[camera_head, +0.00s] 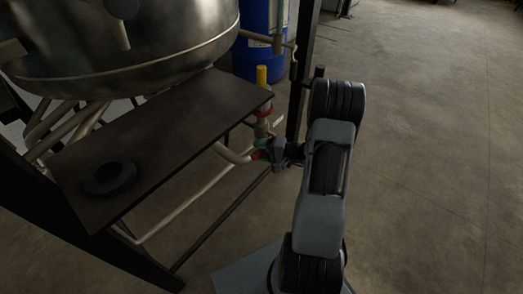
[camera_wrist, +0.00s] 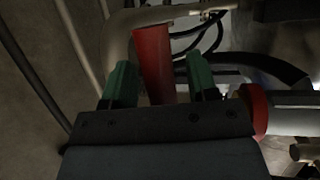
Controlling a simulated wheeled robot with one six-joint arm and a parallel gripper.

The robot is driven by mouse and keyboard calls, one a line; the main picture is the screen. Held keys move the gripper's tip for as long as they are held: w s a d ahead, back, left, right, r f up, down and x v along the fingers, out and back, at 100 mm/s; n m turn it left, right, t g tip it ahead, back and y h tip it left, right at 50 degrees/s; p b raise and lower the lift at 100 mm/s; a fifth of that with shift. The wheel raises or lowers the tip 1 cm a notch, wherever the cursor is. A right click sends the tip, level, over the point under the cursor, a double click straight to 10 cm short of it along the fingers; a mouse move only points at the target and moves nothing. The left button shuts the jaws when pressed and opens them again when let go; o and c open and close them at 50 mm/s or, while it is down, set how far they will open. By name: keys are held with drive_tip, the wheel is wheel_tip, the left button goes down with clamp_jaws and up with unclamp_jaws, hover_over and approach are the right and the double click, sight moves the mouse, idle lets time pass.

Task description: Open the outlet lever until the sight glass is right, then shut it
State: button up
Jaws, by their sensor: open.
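My gripper (camera_head: 262,149) is beside the pipework under the right end of the dark shelf. In the wrist view its two green fingers (camera_wrist: 160,66) stand apart, with a red lever-like bar (camera_wrist: 152,55) between them. I see gaps beside the bar and cannot tell whether either finger touches it. In the head view a small red part (camera_head: 256,155) shows at the fingertips; the rest is hidden. Just above are a red collar (camera_head: 264,110) and an upright yellow piece (camera_head: 262,75). I cannot make out the sight glass or its level.
A large metal vessel (camera_head: 150,50) stands over the dark shelf (camera_head: 150,130), which has a black ring (camera_head: 109,178) on it. A frame post (camera_head: 303,70) rises close to my arm. A blue drum (camera_head: 252,50) stands behind. The floor at right is clear.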

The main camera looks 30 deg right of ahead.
drive_tip(key=shift+c, duration=0.3)
clamp_jaws()
